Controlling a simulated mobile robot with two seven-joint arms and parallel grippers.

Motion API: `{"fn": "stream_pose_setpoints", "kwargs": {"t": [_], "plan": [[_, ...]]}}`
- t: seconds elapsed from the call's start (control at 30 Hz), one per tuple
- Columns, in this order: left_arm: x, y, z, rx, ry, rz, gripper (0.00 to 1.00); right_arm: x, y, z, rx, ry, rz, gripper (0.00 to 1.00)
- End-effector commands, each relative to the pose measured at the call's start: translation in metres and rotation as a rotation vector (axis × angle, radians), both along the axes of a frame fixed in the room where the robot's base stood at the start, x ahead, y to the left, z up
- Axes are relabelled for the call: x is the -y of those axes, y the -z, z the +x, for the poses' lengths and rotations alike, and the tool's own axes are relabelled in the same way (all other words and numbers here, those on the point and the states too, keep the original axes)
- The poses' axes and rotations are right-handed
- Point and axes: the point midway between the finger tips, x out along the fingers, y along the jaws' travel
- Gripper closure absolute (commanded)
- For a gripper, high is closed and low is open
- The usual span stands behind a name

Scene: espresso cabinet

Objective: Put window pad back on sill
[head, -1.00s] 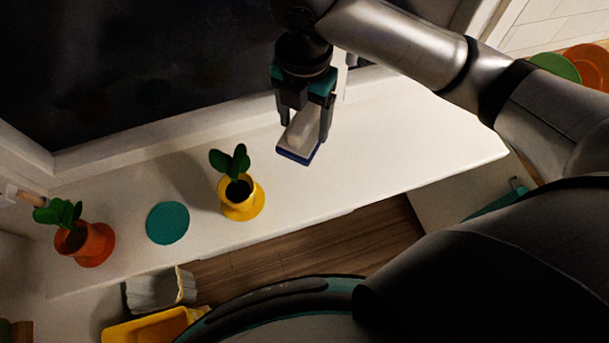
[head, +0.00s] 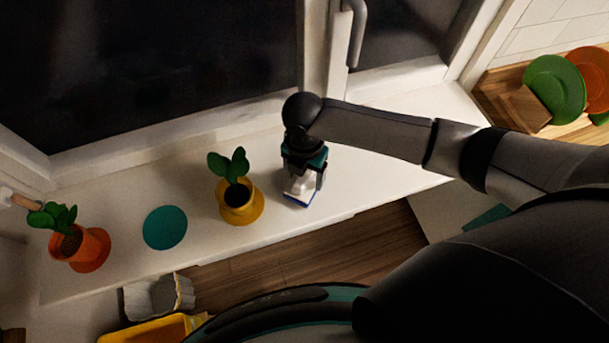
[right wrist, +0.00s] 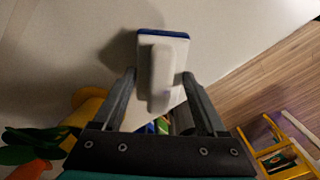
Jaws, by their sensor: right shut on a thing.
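The window pad is white with a blue edge (head: 298,199); it also shows in the right wrist view (right wrist: 163,62). My right gripper (head: 304,181) is shut on its white handle, with a finger on either side. The pad is low at the white sill (head: 385,172), right of the yellow plant pot. I cannot tell for certain whether its blue side touches the sill. My left gripper is not in view.
A yellow pot with a plant (head: 240,203) stands close to the left of my right gripper. A teal disc (head: 165,228) and an orange pot (head: 82,247) are farther left. The sill is clear to the right. Its front edge drops to a wooden floor (head: 300,248).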

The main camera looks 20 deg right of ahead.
Motion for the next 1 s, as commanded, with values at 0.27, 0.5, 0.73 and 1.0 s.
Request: {"fn": "stream_pose_setpoints", "kwargs": {"t": [0.27, 0.5, 0.73, 1.0], "plan": [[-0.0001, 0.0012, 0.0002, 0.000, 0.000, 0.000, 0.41, -0.0003, 0.0107, 0.0002, 0.002, -0.001, 0.001, 0.70], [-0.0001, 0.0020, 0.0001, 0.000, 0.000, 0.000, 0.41, -0.0002, 0.0129, 0.0001, 0.001, 0.000, 0.000, 0.21], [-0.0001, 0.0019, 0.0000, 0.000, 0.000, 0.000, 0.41, -0.0001, 0.0126, 0.0000, 0.001, 0.000, 0.000, 0.00], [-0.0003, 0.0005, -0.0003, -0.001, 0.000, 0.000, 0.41, -0.0001, 0.0080, 0.0003, 0.001, 0.000, 0.000, 0.00]]}}
